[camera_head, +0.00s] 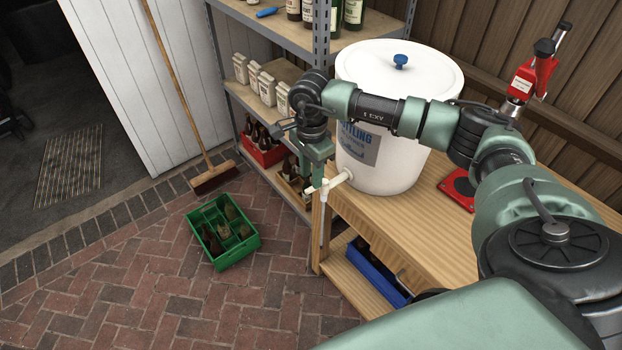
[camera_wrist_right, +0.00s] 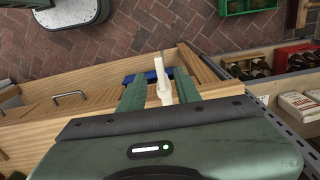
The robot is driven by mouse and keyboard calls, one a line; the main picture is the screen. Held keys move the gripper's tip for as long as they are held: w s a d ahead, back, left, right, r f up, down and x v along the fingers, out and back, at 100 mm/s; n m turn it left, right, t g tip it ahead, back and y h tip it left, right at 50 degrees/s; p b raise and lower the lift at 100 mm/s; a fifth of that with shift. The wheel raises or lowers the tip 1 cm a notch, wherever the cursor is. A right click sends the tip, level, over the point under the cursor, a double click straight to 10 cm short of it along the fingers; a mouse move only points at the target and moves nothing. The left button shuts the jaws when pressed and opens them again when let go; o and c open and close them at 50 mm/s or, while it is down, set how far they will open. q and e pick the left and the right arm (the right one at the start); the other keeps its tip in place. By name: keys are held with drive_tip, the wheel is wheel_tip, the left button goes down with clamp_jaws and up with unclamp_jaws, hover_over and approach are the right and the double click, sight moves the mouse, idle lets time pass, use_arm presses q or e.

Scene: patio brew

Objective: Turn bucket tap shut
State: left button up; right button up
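The white bucket (camera_head: 385,165) with a lid and blue knob stands on the wooden bench. Its cream tap (camera_head: 342,180) sticks out low on the side, over the bench's left edge, with a thin tube hanging below. My right gripper (camera_head: 318,184) points down at the tap's outer end. In the right wrist view, the tap (camera_wrist_right: 162,85) stands between the two green fingers (camera_wrist_right: 160,88). The fingers are apart, and a small gap shows beside the tap, so the gripper looks open around it. The exact lever angle is hard to tell. My left gripper is not in view.
A green crate (camera_head: 246,248) with bottles stands on the brick floor. A metal shelf (camera_head: 268,32) holds bottles and cartons. A red bottle capper (camera_head: 530,75) stands on the bench (camera_head: 445,230) behind my right arm. A blue crate (camera_head: 376,274) sits on the lower shelf.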

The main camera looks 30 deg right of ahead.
sight(311, 188)
drive_tip(key=shift+f+p, duration=0.4)
drive_tip(key=shift+f, duration=1.45)
clamp_jaws()
